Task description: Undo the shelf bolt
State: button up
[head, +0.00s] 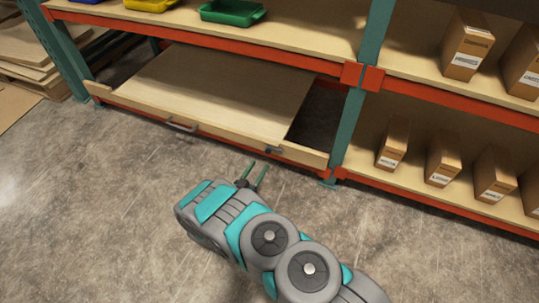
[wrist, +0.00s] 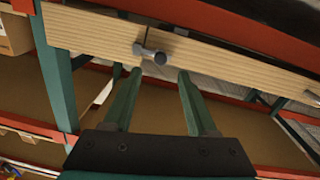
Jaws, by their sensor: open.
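The shelf bolt (head: 274,150) is a small dark metal piece on the wooden front of the low pull-out shelf (head: 215,95), near its right end. In the wrist view the bolt (wrist: 150,53) shows as a grey cylinder with a short arm against the pale wood front. My gripper (head: 257,174) is open and empty, its two green fingers pointing toward the bolt from in front. In the wrist view the gripper (wrist: 160,74) has the bolt just beyond and between its fingertips, apart from them.
A bar handle (head: 182,126) sits on the same shelf front, left of the bolt. A teal upright (head: 347,130) stands just right of the shelf. Cardboard boxes (head: 443,160) stand on the right rack. The concrete floor (head: 110,200) in front is clear.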

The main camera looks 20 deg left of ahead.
aim_at(267, 153)
jog(key=w, duration=0.7)
jog(key=shift+w+d, duration=0.1)
jog(key=shift+d, duration=0.3)
grip_shut()
dwell(1.0)
